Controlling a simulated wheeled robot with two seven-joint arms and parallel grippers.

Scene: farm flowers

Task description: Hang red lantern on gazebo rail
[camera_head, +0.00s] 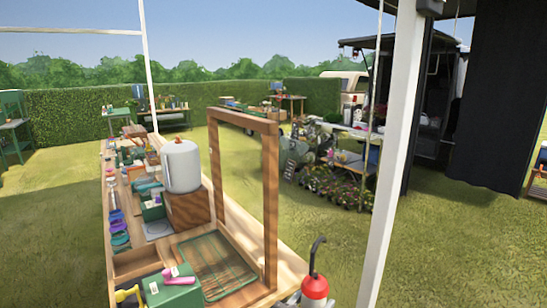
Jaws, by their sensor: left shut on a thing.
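A red lantern (315,286) with a white band and a tall dark hooked handle shows at the bottom edge, right of the wooden table. My left gripper (312,301) is shut on the lantern low down; only small grey parts of it show beside the lantern, and the rest is cut off by the frame. The lantern looks upright, its hook free and touching nothing. A white gazebo rail (70,31) runs across the upper left, joined to a thin white post (147,65). My right gripper is not in view.
A thick white post (393,150) rises right of the lantern. A wooden frame (270,205) stands on the long table (285,290), with a white tank (181,166), tools and trays. Potted flowers (340,188) and a dark stall are behind. Grass is open at left and right.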

